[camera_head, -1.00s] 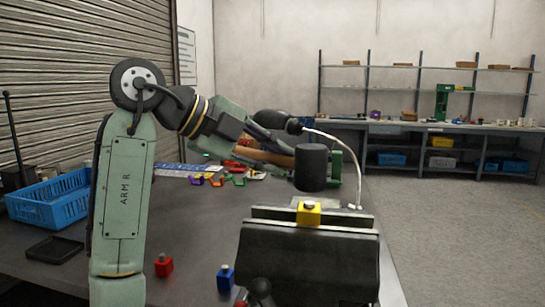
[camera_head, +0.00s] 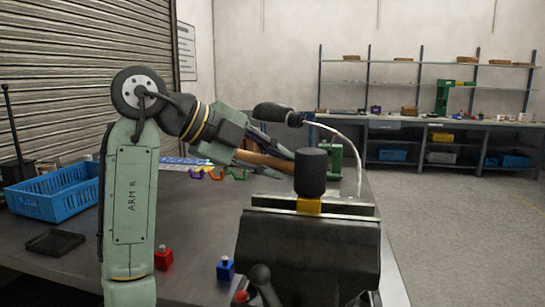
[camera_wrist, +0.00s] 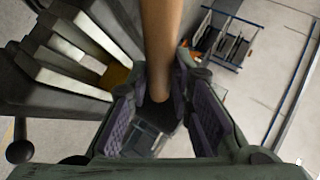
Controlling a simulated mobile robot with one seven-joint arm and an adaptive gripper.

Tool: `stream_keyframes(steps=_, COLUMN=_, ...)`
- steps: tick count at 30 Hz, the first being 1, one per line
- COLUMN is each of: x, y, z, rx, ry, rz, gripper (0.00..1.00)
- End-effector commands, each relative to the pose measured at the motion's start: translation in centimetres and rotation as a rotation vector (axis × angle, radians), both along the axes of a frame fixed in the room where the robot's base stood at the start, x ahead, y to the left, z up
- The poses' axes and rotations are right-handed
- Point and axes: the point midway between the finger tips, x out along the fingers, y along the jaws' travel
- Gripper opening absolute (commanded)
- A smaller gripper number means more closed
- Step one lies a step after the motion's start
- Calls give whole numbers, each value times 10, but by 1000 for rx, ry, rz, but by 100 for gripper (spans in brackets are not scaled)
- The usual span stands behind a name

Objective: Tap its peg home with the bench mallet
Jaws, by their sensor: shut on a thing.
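The mallet has a black cylindrical head (camera_head: 311,172) and a wooden handle (camera_head: 262,160). My gripper (camera_head: 280,162) is shut on the handle, which also runs between its padded fingers (camera_wrist: 165,112) in the wrist view. A yellow block (camera_head: 309,206) sits in the jaws of the dark bench vise (camera_head: 308,250). The mallet head stands upright directly over the block in the head view and hides its top and peg. Whether the head touches the peg cannot be told. Part of the yellow block (camera_wrist: 118,75) shows beside the handle in the wrist view.
A red block (camera_head: 163,258) and a blue block (camera_head: 226,269) stand on the bench left of the vise. A blue crate (camera_head: 55,190) and a black tray (camera_head: 55,242) lie farther left. Small coloured pieces (camera_head: 215,174) and a green stand (camera_head: 335,160) are behind.

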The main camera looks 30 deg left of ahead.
Motion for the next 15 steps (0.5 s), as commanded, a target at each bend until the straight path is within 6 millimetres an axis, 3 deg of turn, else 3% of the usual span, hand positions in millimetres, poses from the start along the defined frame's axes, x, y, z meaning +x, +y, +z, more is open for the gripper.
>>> stream_keyframes(steps=15, x=0, y=0, z=53, rx=-3, ry=-4, rz=-1, gripper=0)
